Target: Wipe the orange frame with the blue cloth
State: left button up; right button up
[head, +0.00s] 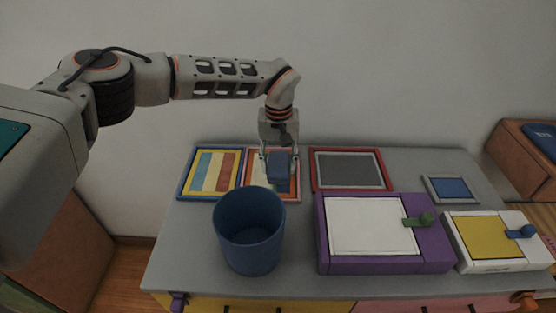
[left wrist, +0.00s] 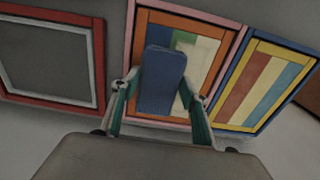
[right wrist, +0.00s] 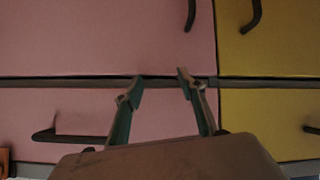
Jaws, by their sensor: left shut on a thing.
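The orange frame (head: 291,188) lies flat on the grey dresser top, between a blue frame and a red frame. It has a pink outer edge and a striped picture inside, and it also shows in the left wrist view (left wrist: 143,30). My left gripper (head: 279,160) points down over the frame, shut on the blue cloth (head: 278,172). The cloth (left wrist: 160,82) looks like a folded block and covers part of the picture; I cannot tell if it touches. My right gripper (right wrist: 158,82) is open and empty in front of the drawer fronts.
The blue frame (head: 184,183) is left and the red frame (head: 348,151) right. A blue bin (head: 248,240), a purple box (head: 385,265) and a white box with a yellow lid (head: 488,238) stand in front. A small frame (head: 451,188) lies at right.

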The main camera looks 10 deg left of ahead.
pick_arm(q)
jog(key=shift+s, duration=0.1)
pick_arm(e)
jog(key=shift+r, duration=0.25)
